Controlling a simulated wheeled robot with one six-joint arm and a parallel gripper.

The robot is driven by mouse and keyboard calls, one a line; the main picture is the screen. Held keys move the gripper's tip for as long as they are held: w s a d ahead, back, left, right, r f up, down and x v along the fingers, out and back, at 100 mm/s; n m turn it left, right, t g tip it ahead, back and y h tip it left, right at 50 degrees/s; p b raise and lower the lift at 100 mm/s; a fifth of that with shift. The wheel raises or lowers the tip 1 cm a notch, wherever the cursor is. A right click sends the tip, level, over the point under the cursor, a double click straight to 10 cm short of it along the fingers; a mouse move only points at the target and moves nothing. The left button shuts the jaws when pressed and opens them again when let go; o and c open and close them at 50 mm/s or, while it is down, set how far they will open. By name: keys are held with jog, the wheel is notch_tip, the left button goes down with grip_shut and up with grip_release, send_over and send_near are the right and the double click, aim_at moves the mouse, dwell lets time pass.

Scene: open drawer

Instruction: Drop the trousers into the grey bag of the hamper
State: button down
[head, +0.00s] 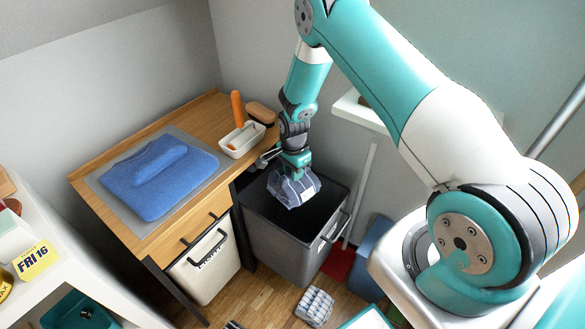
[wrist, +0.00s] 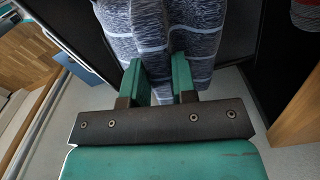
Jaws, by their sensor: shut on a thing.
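The trousers (head: 293,189), a bunched grey-blue cloth with pale stripes, hang from my gripper (head: 297,168). In the wrist view, the heathered grey cloth (wrist: 155,30) is pinched between the two green fingers of the gripper (wrist: 157,78). The grey bag (head: 280,245) of the hamper is a dark, open-topped bin with a handle and a pale label on its front. The trousers hang over its opening in the head view; how far they reach below the rim I cannot tell. The bag's inside is dark and partly hidden by them.
A white bag (head: 205,268) stands left of the grey one, under the wooden counter (head: 212,207). A folded blue cloth (head: 158,178) and a white tray (head: 242,139) with a brush are on the counter. A checked cloth (head: 315,306) lies on the floor in front.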

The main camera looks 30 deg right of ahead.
jog(key=shift+f+b, duration=0.85)
jog(key=shift+f, duration=0.7)
jog(key=c, duration=0.8)
grip_release()
jog(key=shift+c, duration=0.2)
jog(key=shift+r, duration=0.15)
notch_tip(320, 180, up, 17)
jog(key=p, duration=0.1)
jog(key=shift+r, duration=0.1)
